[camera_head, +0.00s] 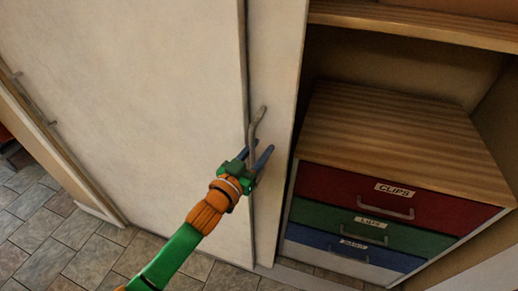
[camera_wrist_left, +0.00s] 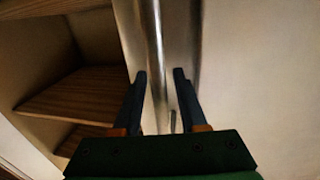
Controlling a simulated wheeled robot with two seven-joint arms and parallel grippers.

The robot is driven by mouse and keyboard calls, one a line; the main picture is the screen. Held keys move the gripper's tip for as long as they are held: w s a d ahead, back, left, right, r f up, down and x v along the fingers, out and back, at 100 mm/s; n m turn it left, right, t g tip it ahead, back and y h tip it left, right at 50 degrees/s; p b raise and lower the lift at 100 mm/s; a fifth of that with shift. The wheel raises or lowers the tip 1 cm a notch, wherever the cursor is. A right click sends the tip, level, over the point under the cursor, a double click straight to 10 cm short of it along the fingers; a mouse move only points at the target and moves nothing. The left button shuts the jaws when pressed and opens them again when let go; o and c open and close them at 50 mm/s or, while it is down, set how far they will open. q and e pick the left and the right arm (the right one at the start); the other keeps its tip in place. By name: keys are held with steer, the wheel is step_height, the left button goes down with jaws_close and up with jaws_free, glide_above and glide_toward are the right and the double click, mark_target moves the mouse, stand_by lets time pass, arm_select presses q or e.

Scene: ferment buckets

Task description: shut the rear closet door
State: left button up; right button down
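The rear closet door (camera_head: 275,70) is a pale narrow strip showing to the right of the front door's edge. Its grey bar handle (camera_head: 257,122) stands upright near that edge; the bar also shows in the wrist view (camera_wrist_left: 157,45). My left gripper (camera_head: 260,148) is at the handle's lower part. In the wrist view its two dark fingers (camera_wrist_left: 160,73) are apart, one on each side of the bar, with visible gaps. The closet stands open on the right. My right gripper is not in view.
The pale front door (camera_head: 130,80) covers the left, with its own handle (camera_head: 35,98) at the far left edge. In the opening are a wooden shelf (camera_head: 420,25) and a drawer unit (camera_head: 400,140) with red, green and blue drawers. Tiled floor (camera_head: 60,240) is clear at lower left.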

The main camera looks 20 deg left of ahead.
arm_select(q)
jaws_close()
steer(key=shift+f, duration=0.1)
stand_by(1.1)
